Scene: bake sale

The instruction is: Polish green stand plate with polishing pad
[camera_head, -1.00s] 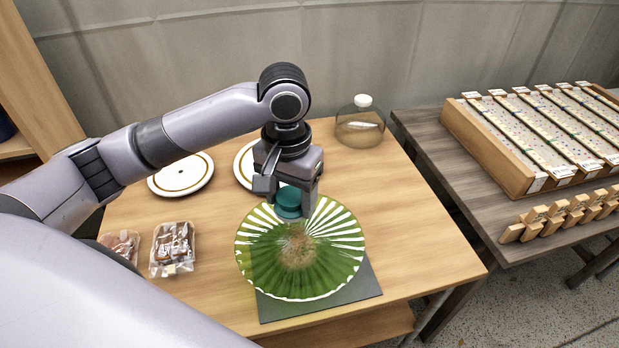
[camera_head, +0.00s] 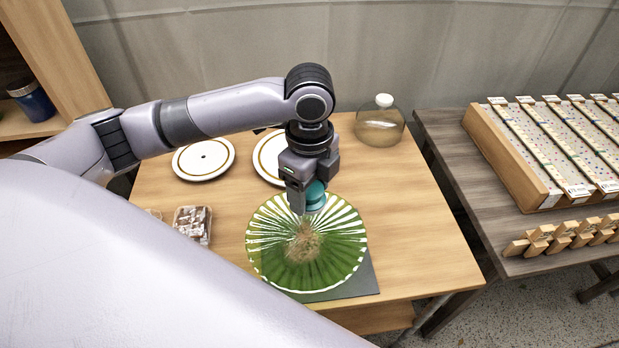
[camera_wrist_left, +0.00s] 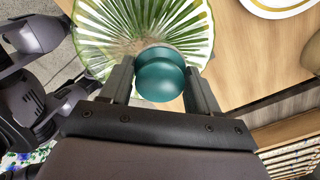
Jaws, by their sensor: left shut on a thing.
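The green stand plate (camera_head: 335,258) has white radial stripes and sits on a dark square mat (camera_head: 362,281) on the wooden table. A brownish, dull smear (camera_head: 303,243) covers its middle, and the front part looks more solidly green. My left gripper (camera_head: 306,204) is over the plate's back edge, shut on the teal round polishing pad (camera_head: 316,196). In the left wrist view the pad (camera_wrist_left: 160,75) sits between the two fingers, over the striped plate (camera_wrist_left: 110,25). I cannot tell whether the pad touches the plate.
Two white plates with gold rings, one at the left (camera_head: 204,158) and one partly behind my gripper (camera_head: 266,160), lie at the back. A wrapped brownie pack (camera_head: 192,224) lies left. A second table (camera_head: 450,165) holds a wooden tray.

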